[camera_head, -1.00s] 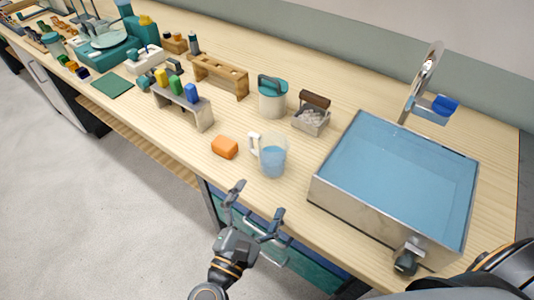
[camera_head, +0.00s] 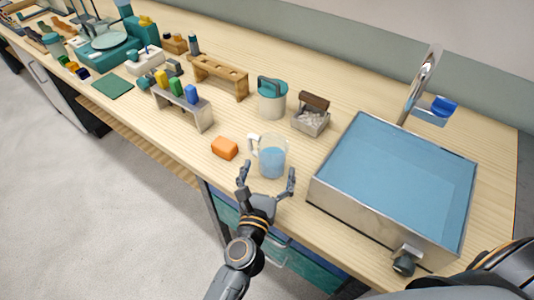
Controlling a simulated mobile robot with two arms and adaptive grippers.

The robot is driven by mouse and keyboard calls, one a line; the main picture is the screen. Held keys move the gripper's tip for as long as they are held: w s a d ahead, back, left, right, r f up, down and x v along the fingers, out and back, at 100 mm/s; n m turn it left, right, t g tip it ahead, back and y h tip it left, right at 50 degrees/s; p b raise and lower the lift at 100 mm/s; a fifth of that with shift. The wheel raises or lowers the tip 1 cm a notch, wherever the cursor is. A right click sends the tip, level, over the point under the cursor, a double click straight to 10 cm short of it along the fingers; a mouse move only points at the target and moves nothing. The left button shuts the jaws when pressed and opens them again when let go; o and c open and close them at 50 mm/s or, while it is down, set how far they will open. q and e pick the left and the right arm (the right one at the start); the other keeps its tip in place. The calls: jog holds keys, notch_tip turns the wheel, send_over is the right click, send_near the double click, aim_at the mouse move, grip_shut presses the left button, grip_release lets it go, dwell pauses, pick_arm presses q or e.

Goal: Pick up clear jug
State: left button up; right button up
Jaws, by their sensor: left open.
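The clear jug (camera_head: 272,158) stands upright on the wooden bench near its front edge. It holds blue liquid, and its pale handle is on the left side. My left gripper (camera_head: 267,178) is open just in front of the jug, with one finger to the left and one to the right of its lower part. I cannot tell whether either finger touches it. My right gripper does not show.
An orange block (camera_head: 225,148) lies just left of the jug. A metal sink (camera_head: 350,213) with blue water stands to the right. A teal-lidded canister (camera_head: 271,98) and a small box with a brown handle (camera_head: 311,118) are behind.

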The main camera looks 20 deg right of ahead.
aim_at(275, 136)
pick_arm(q)
jog(key=x, duration=0.5)
jog(key=shift+w+r, duration=0.1)
jog(key=shift+r, duration=0.1)
jog(key=c, duration=1.6)
jog(key=shift+r, duration=0.1)
jog(key=shift+r+p, duration=0.45)
jog(key=shift+r, duration=0.15)
notch_tip(275, 136, up, 2)
jog(key=shift+r+p, duration=0.25)
jog(key=shift+p, duration=0.75)
jog(key=s+a+r+p, duration=0.1)
jog(key=s+a+r, duration=0.1)
jog(key=s+r, duration=0.1)
jog(key=s+a+r+p, duration=0.1)
jog(key=s+a+r, duration=0.2)
jog(key=s, duration=0.1)
jog(key=s+a+r+p, duration=0.1)
jog(key=s+a+r, duration=0.2)
jog(key=s, duration=0.1)
jog(key=shift+s+a+p, duration=0.2)
jog(key=shift+p, duration=0.15)
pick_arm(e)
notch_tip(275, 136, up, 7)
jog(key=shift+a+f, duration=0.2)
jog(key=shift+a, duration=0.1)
